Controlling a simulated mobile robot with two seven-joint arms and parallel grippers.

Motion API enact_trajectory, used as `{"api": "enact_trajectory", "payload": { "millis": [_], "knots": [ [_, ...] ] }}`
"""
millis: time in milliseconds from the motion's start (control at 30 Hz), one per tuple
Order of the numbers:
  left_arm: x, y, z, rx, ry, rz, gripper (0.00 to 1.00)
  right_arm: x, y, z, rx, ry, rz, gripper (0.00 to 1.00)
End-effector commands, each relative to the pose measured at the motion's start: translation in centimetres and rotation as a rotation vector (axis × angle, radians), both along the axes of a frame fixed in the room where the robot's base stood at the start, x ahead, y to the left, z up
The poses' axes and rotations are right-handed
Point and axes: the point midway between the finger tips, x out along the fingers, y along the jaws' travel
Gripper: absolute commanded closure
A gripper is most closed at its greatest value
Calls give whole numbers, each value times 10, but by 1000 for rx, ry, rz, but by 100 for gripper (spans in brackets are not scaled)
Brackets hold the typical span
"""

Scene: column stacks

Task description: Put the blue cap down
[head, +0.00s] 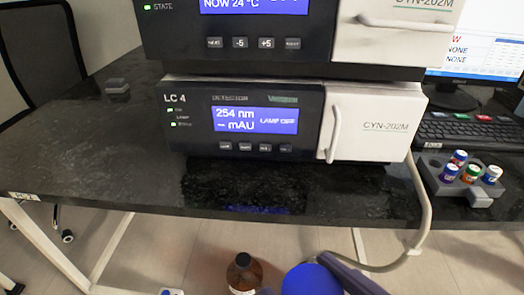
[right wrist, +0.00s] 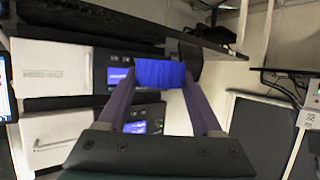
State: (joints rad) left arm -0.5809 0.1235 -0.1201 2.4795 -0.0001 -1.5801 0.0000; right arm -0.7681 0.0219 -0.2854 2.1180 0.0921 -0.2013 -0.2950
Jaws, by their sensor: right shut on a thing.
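The blue cap (head: 312,280) is at the bottom edge of the head view, partly cut off by the frame. My right gripper (head: 325,272) holds it, with one purple-grey finger showing at its right. In the right wrist view the blue cap (right wrist: 160,74) sits between the two fingertips of my right gripper (right wrist: 160,80), which are shut on it. The cap is in front of the black bench (head: 130,180), nearer to me than its front edge. My left gripper is not in view.
A detector unit (head: 180,140) sits on the bench under another unit. A grey rack (head: 470,190) with several small capped vials is at right. The bench's front-left area is clear.

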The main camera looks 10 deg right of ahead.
Motion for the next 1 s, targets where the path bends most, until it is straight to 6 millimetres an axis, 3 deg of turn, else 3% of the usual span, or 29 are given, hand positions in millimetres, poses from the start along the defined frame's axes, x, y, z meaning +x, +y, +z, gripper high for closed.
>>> {"api": "enact_trajectory", "payload": {
  "millis": [167,500,800,1000],
  "knots": [
    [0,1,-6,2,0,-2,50,23,-4,-3,0,-7,0,93],
    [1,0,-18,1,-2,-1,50,119,-32,-4,-1,-7,0,93],
    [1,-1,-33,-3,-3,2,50,185,-52,-5,0,-3,-1,93],
    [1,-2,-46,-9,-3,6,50,188,-53,-31,2,3,0,93]
  ]
}}
